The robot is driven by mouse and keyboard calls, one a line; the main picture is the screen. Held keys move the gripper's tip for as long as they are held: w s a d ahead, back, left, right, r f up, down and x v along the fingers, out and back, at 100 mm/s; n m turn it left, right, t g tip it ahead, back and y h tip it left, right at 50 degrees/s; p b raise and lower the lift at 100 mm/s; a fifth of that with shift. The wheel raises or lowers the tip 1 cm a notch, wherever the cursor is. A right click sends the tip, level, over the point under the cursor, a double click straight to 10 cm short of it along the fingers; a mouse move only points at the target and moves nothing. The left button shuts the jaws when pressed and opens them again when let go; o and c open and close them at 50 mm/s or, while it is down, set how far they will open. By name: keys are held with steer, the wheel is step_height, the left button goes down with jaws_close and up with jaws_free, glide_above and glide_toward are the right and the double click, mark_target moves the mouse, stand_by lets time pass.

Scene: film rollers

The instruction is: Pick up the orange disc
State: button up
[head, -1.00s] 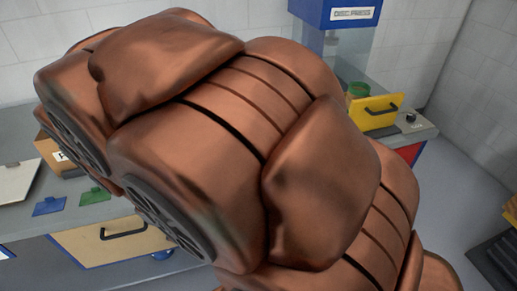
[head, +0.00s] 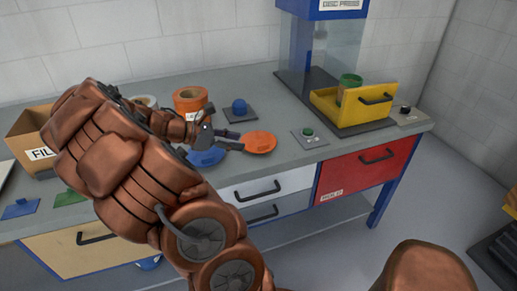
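The orange disc (head: 261,142) lies flat near the front edge of the grey counter (head: 262,86). My gripper (head: 241,141) reaches in from the left, low over the counter, at the disc's left edge. Its two dark fingers are apart, one toward the back and one toward the front. The fingertips look beside or just over the disc's rim; I cannot tell whether they touch it. The disc seems to rest on the counter.
A blue disc (head: 206,158) lies just left, partly under my gripper. Behind stand an orange container (head: 190,98) and a blue knob (head: 239,106) on a dark plate.

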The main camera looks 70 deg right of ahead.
mark_target(259, 146)
steer(key=d+f, duration=0.1)
steer(key=d+n, duration=0.1)
steer(key=shift+d+f+g+h, duration=0.3)
steer(key=shift+d+f, duration=0.05)
steer(key=shift+f, duration=0.05)
steer(key=shift+x, duration=1.1)
steer(key=x, duration=0.4)
steer(key=shift+w+a+f, duration=0.1)
steer(key=shift+a+f, duration=0.05)
steer(key=shift+f, duration=0.25)
steer(key=shift+s+d+f, duration=0.25)
steer(key=shift+s+d, duration=0.2)
steer(key=shift+s, duration=0.05)
jaws_close()
